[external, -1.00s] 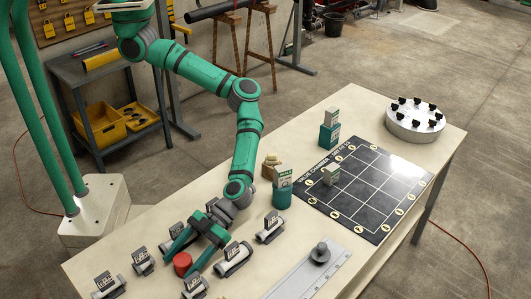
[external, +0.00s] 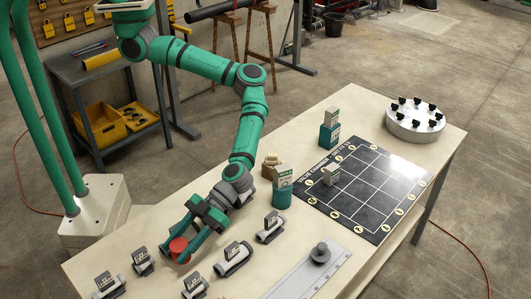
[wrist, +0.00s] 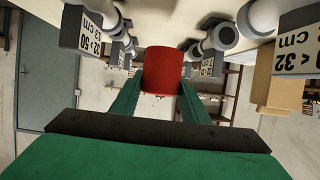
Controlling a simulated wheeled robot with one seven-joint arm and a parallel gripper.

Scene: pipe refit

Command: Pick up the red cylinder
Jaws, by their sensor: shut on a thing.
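The red cylinder (external: 178,247) is between the green fingers of my gripper (external: 178,250) near the front left of the table. In the wrist view the red cylinder (wrist: 163,70) sits between the two fingertips of my gripper (wrist: 162,85), with a finger against each side. My gripper is shut on it. In the external view the fingers cover part of the cylinder. I cannot tell for sure whether its underside touches the table.
Several labelled pipe pieces (external: 233,257) stand around the gripper. A green canister (external: 282,196), a black grid board (external: 372,190), a grey ruler plate (external: 300,281) and a round white holder (external: 415,123) are farther right.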

